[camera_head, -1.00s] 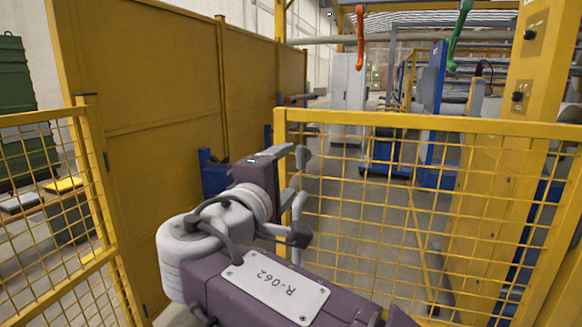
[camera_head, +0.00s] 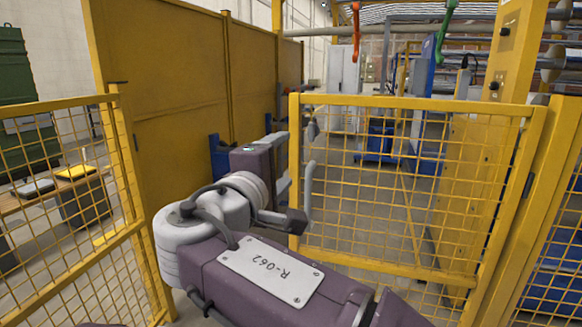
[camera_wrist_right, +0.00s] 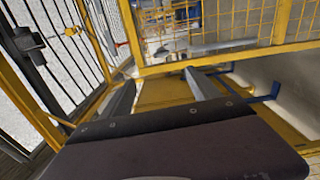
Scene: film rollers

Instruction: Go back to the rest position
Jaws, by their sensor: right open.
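My right arm, purple and light grey with a plate reading R-062, reaches forward from the bottom of the head view. Its gripper (camera_head: 288,160) is beside the left post of a yellow mesh gate (camera_head: 412,103). In the right wrist view the gripper (camera_wrist_right: 158,90) shows two grey fingers set wide apart. No object is held between them. A dark knob and a curved grey bar (camera_head: 308,190) show beside the gate post; I cannot tell whether the fingers touch them. My left gripper is not in view.
A yellow mesh fence (camera_head: 65,200) stands at the left and tall yellow panels (camera_head: 180,100) behind it. A bench (camera_head: 60,186) with black and yellow items stands beyond the fence. Grey floor, a grey cabinet (camera_head: 343,100) and blue equipment (camera_head: 376,140) lie beyond the gate.

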